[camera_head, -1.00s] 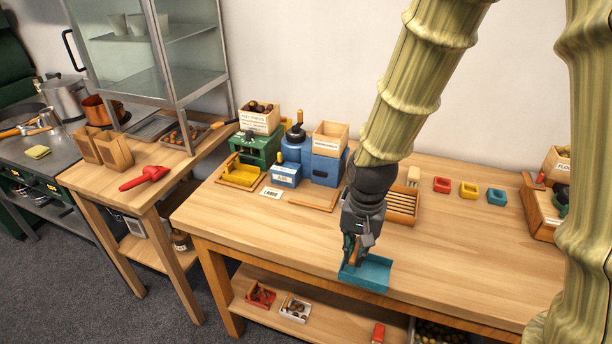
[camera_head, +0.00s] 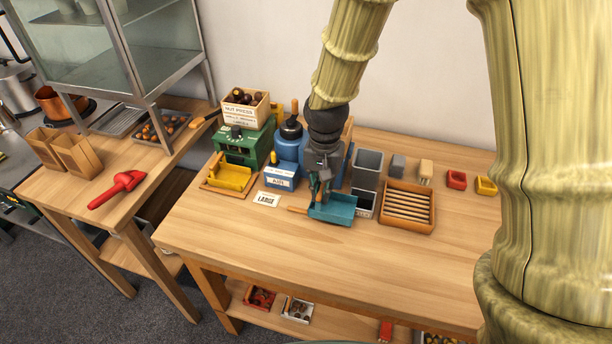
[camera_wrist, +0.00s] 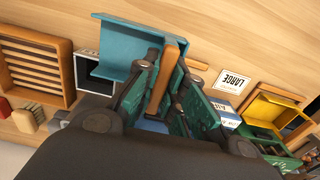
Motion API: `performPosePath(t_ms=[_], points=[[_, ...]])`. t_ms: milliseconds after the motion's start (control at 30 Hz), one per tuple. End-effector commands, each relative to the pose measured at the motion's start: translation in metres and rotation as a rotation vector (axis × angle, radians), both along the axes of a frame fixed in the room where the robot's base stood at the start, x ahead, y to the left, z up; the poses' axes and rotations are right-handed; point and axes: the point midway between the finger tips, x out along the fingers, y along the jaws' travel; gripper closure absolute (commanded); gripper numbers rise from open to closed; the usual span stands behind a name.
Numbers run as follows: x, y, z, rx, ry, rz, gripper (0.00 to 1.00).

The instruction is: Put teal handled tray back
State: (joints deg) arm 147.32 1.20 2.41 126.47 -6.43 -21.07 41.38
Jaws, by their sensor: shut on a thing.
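The teal tray (camera_head: 334,208) is in my gripper (camera_head: 318,196), over the bench just right of the white LARGE card. In the wrist view, the teal tray (camera_wrist: 130,48) lies ahead of my gripper (camera_wrist: 160,88), and the fingers are shut on its upright wooden handle (camera_wrist: 162,78). The tray looks about level and close to the bench top. I cannot tell whether it touches the bench. Part of the tray is hidden behind the fingers.
The LARGE card (camera_head: 267,199) and a blue box (camera_head: 281,178) stand to the left. A grey bin (camera_head: 366,168) and a slatted wooden tray (camera_head: 407,207) stand to the right. Further left are a yellow tray (camera_head: 229,176) and green press (camera_head: 243,147). The front bench top is clear.

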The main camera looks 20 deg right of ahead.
Motion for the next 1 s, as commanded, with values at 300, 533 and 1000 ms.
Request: performPosePath(t_ms=[300, 533, 1000], points=[[0.061, 0.011, -0.004, 0.001, 0.002, -0.001, 1.0], [0.083, 0.015, -0.007, 0.001, 0.001, 0.0, 1.0], [0.084, 0.016, -0.038, 0.0, 0.002, 0.0, 1.0]])
